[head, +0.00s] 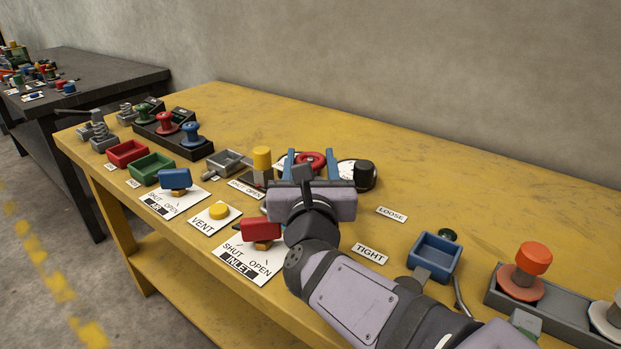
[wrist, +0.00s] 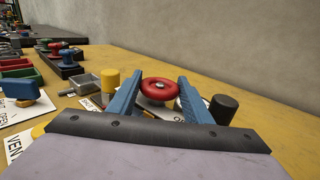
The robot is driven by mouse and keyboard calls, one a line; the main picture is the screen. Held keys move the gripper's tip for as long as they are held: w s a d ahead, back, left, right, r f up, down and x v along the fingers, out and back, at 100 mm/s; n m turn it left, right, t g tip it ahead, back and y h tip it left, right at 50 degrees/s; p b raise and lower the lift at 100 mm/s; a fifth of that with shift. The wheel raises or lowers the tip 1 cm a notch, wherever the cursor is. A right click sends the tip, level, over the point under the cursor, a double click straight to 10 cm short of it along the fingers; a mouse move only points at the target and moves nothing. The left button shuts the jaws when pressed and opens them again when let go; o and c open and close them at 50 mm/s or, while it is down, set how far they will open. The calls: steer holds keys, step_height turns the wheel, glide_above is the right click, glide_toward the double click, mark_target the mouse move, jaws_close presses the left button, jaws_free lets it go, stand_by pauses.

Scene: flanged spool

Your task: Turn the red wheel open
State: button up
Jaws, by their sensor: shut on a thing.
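The red wheel (head: 313,158) is a ring-shaped handwheel standing past my gripper at the middle of the yellow bench; it also shows in the wrist view (wrist: 160,88). My gripper (head: 309,163) has its two blue fingers on either side of the wheel, shut on it. In the wrist view the fingers (wrist: 160,84) flank the red rim to left and right. A white plate with partly hidden lettering lies under the wheel. The wheel's stem and lower part are mostly hidden by my gripper.
A yellow cylinder (head: 262,158) stands close left of the wheel and a black knob (head: 363,173) close right. The red INLET handle (head: 261,230) is beside my wrist. The bench (head: 450,190) is clear toward the wall.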

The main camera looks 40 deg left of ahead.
steer(key=shift+n+g+y+b, duration=0.8)
steer(key=shift+y+b, duration=0.2)
steer(key=shift+b, duration=1.5)
steer(key=shift+r, duration=0.15)
steer(key=o, duration=1.1)
steer(key=shift+c, duration=0.2)
steer(key=shift+s+d, duration=0.1)
steer(key=v, duration=0.7)
steer(key=shift+d, duration=0.1)
